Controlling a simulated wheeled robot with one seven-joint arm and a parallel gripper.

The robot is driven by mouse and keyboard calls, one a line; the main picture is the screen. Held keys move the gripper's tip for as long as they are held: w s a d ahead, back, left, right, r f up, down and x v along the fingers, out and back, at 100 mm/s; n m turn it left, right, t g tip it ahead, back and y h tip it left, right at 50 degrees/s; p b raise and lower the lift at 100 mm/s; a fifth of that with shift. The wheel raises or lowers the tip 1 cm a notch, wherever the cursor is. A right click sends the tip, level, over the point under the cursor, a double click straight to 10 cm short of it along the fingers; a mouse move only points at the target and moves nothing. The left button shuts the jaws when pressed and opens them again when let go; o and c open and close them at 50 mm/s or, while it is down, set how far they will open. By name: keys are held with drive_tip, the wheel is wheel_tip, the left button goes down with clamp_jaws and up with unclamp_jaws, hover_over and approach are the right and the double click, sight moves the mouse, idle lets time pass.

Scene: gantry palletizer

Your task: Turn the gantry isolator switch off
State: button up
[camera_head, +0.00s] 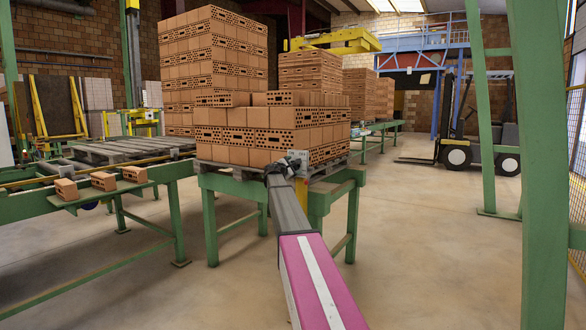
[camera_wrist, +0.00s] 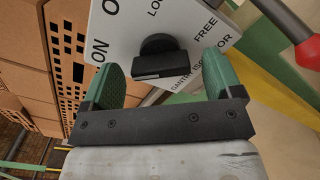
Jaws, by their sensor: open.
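The isolator switch is a black rotary knob (camera_wrist: 158,58) on a white label plate (camera_wrist: 120,30) in the wrist view. The plate reads "ON" at the left, "FREE" at the right, and partly hidden "ISOLATOR" lettering below; words at the top are cut off. The knob's raised bar lies nearly level in the picture; I cannot tell which marking it points to. My gripper (camera_wrist: 163,74) is open, its green pads on either side of the knob with gaps visible. In the head view my gripper (camera_head: 297,162) is at a yellow post (camera_head: 301,191), where the switch is too small to make out.
Stacked bricks (camera_head: 270,125) on a pallet over a green conveyor stand right behind the switch. A red-ended lever (camera_wrist: 306,50) is at the upper right in the wrist view. A green column (camera_head: 546,180) stands at right, a forklift (camera_head: 482,125) farther back. The floor between is clear.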

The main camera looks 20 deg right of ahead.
drive_tip(key=shift+w+d, duration=0.25)
drive_tip(key=shift+d, duration=0.05)
drive_tip(key=c, duration=0.9)
